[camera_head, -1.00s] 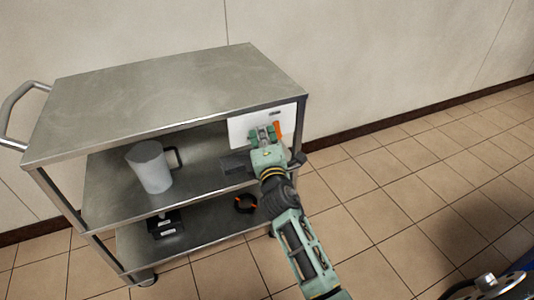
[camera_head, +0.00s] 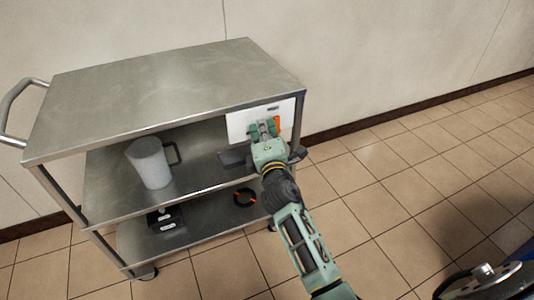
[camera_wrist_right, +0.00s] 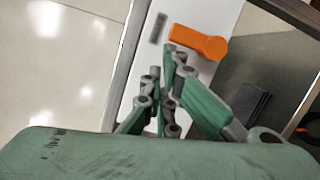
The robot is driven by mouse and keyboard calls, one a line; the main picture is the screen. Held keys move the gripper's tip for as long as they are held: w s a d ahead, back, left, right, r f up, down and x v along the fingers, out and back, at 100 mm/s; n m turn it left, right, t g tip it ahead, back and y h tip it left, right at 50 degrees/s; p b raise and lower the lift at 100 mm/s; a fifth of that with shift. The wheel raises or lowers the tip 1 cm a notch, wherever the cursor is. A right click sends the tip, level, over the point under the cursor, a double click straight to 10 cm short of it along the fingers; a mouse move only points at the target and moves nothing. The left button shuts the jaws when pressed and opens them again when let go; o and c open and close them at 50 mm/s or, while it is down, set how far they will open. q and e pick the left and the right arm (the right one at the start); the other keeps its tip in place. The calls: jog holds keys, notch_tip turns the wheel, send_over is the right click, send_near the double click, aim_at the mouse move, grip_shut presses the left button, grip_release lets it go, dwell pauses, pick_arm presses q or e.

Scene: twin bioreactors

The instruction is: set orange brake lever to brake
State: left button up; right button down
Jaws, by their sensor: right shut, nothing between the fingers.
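The orange brake lever (camera_head: 278,123) sits on a white panel (camera_head: 240,124) at the right end of the cart, under its top shelf. In the right wrist view the lever (camera_wrist_right: 198,40) lies crosswise, with its rounded end to the right and its narrower end to the left. My right gripper (camera_head: 263,126) is at the panel, just left of the lever, and partly covers the panel. In the wrist view its shut, empty fingertips (camera_wrist_right: 170,58) are close beside the lever's narrower end. I cannot tell whether they touch it. My left gripper is not in view.
The steel cart (camera_head: 165,92) has a bare top shelf. A grey jug (camera_head: 149,163) stands on the middle shelf. A black box (camera_head: 166,218) and a black ring with orange marks (camera_head: 245,197) are on the bottom shelf.

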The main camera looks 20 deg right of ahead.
jog(key=v, duration=1.1)
jog(key=shift+s, duration=0.35)
jog(key=shift+f, duration=0.1)
